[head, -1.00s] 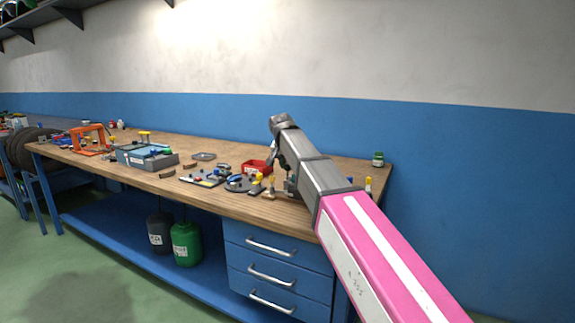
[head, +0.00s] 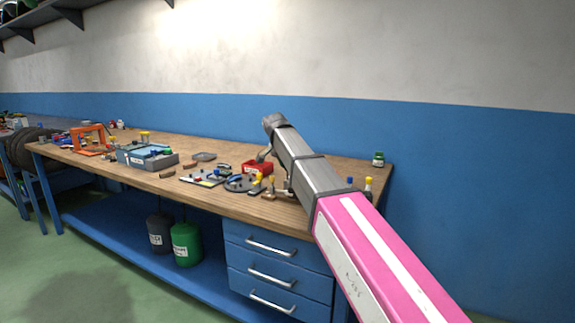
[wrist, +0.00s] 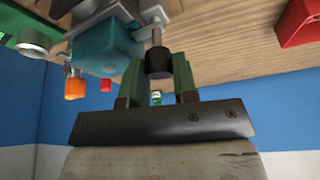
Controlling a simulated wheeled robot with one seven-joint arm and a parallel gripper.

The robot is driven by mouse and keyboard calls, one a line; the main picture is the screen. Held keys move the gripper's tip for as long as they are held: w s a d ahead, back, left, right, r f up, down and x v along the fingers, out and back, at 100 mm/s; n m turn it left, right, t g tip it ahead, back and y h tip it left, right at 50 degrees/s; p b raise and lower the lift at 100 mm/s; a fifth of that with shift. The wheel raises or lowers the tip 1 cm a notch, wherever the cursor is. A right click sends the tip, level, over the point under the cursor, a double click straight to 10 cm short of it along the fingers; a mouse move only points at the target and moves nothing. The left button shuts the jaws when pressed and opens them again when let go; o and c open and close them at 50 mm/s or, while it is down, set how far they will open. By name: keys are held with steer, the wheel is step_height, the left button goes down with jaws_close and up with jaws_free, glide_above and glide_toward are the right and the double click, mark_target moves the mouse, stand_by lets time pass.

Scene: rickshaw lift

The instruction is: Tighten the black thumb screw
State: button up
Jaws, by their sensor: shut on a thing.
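In the wrist view, the black thumb screw (wrist: 159,62) is a dark round knob on a thin metal stem, beside a teal block (wrist: 108,52) with light metal parts. My gripper (wrist: 158,77) reaches it from below in this picture. Its two greenish fingers stand on either side of the knob and are shut on it. The exact contact faces are hard to see. In the head view my arm covers most of this spot, and the thumb screw cannot be made out there.
The wooden workbench (head: 200,195) holds a red bin (head: 250,166), a grey-blue box (head: 150,160), an orange frame (head: 90,132) and small yellow-topped pieces near the front edge. A green jar (head: 378,159) stands at the right end. The red bin also shows in the wrist view (wrist: 300,22).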

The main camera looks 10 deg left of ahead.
steer(key=o, duration=0.9)
steer(key=v, duration=1)
steer(key=shift+s+a+r, duration=0.1)
steer(key=shift+s+r, duration=0.05)
steer(key=shift+r, duration=0.2)
